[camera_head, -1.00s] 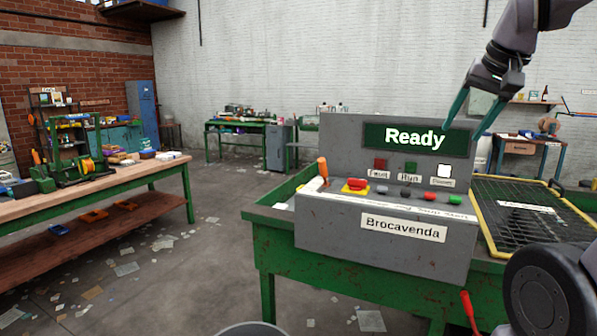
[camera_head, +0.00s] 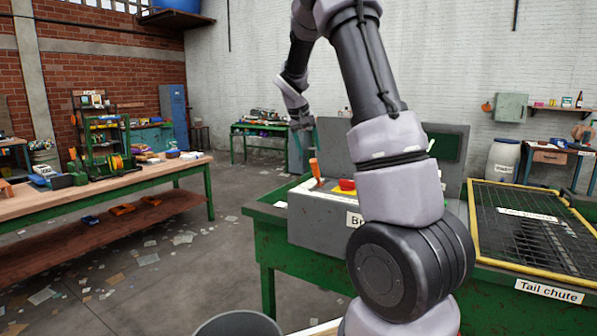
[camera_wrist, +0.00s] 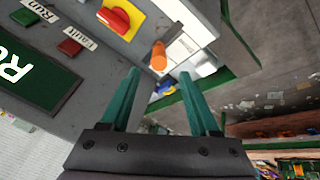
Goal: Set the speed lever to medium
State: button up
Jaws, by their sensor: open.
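The speed lever, an orange handle (camera_head: 315,168), stands at the left end of the grey control console (camera_head: 312,222). In the wrist view the orange lever (camera_wrist: 159,56) lies just ahead of the fingertips, about midway between them. A white label plate (camera_wrist: 186,46) is beside it, its marks too small to read. My gripper (camera_head: 307,148) is open above and close to the lever, with teal fingers apart; the wrist view shows the same open gripper (camera_wrist: 160,74). I cannot tell whether the fingers touch the lever. My arm hides most of the console in the head view.
A red knob on a yellow plate (camera_wrist: 117,17) sits near the lever. The dark green display (camera_wrist: 32,75) and a red lamp (camera_wrist: 70,47) are at the wrist view's left. A yellow-framed mesh (camera_head: 528,222) lies right of the console. A workbench (camera_head: 120,178) stands left.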

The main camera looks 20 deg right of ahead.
aim_at(317, 174)
jog(key=x, duration=1)
jog(key=shift+f, duration=0.15)
jog(key=shift+c, duration=0.4)
jog(key=shift+d, duration=0.1)
grip_shut()
dwell(0.6)
